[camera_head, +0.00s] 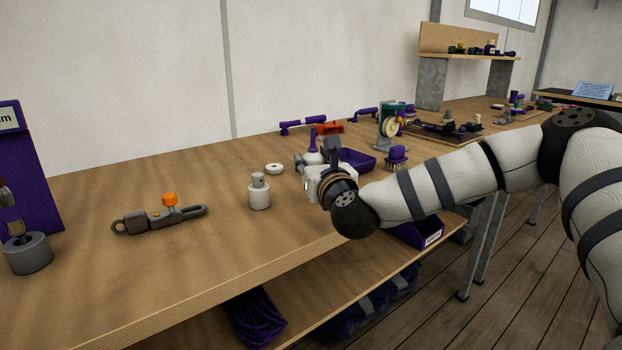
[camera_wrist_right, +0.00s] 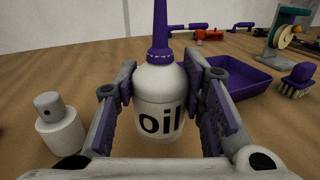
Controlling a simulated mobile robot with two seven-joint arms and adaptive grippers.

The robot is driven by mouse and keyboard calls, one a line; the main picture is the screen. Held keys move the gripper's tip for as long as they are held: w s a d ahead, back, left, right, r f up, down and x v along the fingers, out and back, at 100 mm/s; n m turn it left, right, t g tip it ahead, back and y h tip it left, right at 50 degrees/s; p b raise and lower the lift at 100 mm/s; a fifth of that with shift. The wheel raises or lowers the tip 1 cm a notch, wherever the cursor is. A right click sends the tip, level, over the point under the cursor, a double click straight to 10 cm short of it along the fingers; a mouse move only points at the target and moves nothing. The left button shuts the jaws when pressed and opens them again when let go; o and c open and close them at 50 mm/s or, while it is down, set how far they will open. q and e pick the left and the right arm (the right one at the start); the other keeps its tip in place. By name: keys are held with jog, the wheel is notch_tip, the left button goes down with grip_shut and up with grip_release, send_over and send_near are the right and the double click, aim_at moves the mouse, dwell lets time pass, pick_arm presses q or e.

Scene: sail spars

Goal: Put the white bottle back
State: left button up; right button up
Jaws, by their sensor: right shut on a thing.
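The white bottle (camera_wrist_right: 160,104) has a purple nozzle and the word "oil" on its front. It stands upright between the fingers of my right gripper (camera_wrist_right: 171,80), which is shut on it. In the head view the white bottle (camera_head: 313,158) is partly hidden behind my right gripper (camera_head: 317,160). I cannot tell whether its base touches the workbench (camera_head: 190,260). My left gripper is in neither view.
A pale capped canister (camera_head: 259,193) stands left of the gripper, with a white ring (camera_head: 274,169) behind it. A purple tray (camera_head: 357,161) and a purple brush (camera_head: 396,156) lie to the right.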

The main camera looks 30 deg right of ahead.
notch_tip(320, 180, down, 4)
jog(key=shift+r, duration=0.4)
jog(key=shift+f, duration=0.3)
jog(key=o, duration=1.2)
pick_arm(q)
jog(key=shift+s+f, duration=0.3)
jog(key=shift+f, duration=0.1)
pick_arm(e)
jog(key=shift+r, duration=0.1)
jog(key=shift+s+r, duration=0.15)
jog(key=shift+r, duration=0.2)
jog(key=v, duration=1.1)
jog(key=shift+s+a+f, duration=0.1)
jog(key=shift+s+a, duration=0.05)
jog(key=shift+s, duration=0.15)
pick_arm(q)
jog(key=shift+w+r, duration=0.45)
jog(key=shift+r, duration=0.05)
